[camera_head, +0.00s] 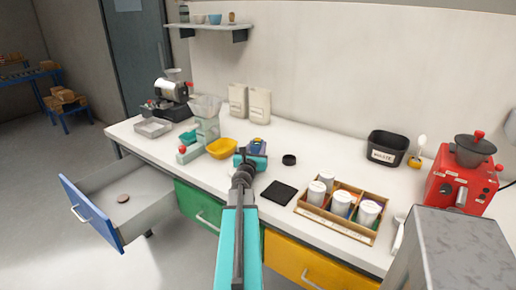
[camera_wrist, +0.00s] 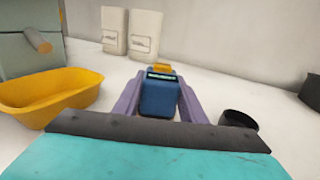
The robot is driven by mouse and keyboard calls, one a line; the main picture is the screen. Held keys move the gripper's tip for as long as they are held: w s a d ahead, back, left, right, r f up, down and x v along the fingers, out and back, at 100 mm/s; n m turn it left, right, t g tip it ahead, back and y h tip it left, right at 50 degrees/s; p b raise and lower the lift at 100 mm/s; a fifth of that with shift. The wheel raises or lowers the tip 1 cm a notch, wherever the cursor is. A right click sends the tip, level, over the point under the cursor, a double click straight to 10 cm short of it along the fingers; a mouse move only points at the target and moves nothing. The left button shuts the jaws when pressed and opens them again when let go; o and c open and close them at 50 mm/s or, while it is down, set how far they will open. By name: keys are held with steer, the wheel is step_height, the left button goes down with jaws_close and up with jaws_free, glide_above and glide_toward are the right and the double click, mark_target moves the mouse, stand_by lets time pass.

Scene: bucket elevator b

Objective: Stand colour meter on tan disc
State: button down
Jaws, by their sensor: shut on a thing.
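The colour meter, a blue block with a dark display strip and a yellow top, shows in the head view (camera_head: 257,146) and the wrist view (camera_wrist: 159,98). My gripper (camera_head: 252,158) is shut on it, with one purple finger on each side in the wrist view. The meter is upright above the white counter; I cannot tell whether its base touches the surface, as its lower part is hidden. A small brownish disc (camera_head: 123,198), possibly the tan disc, lies in the open blue-fronted drawer at the left.
A yellow bowl (camera_head: 224,148) is left of the meter, and a black round cup (camera_head: 289,159) is right of it. A black square mat (camera_head: 279,193) and a wooden tray (camera_head: 334,224) with white jars are nearer right. Two pale bags (camera_wrist: 144,33) stand behind.

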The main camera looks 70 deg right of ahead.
mark_target(256, 150)
steer(key=shift+f, duration=0.15)
steer(key=c, duration=1.1)
jaws_free()
steer(key=shift+r, duration=0.2)
steer(key=shift+s+a+f+b, duration=0.1)
steer(key=shift+s+a+b, duration=0.05)
steer(key=shift+a, duration=0.9)
steer(key=shift+s+a+r+b, duration=0.1)
steer(key=shift+s+a+b, duration=0.1)
steer(key=shift+a, duration=0.85)
steer(key=shift+s+a+f+b, duration=0.1)
steer(key=shift+s+a, duration=0.05)
steer(key=shift+a, duration=0.9)
steer(key=shift+r+p, duration=0.2)
steer(key=shift+p, duration=0.45)
steer(key=p, duration=0.1)
steer(key=a+p, duration=0.1)
steer(key=p, duration=0.1)
steer(key=shift+s+a+f+p, duration=0.1)
steer(key=shift+s+a+p, duration=0.05)
steer(key=shift+a+p, duration=0.65)
steer(key=shift+p, duration=0.95)
steer(key=a+p, duration=0.1)
steer(key=p, duration=0.3)
steer(key=a+p, duration=0.2)
steer(key=p, duration=0.1)
steer(key=shift+s+p, duration=0.2)
steer(key=shift+p, duration=0.2)
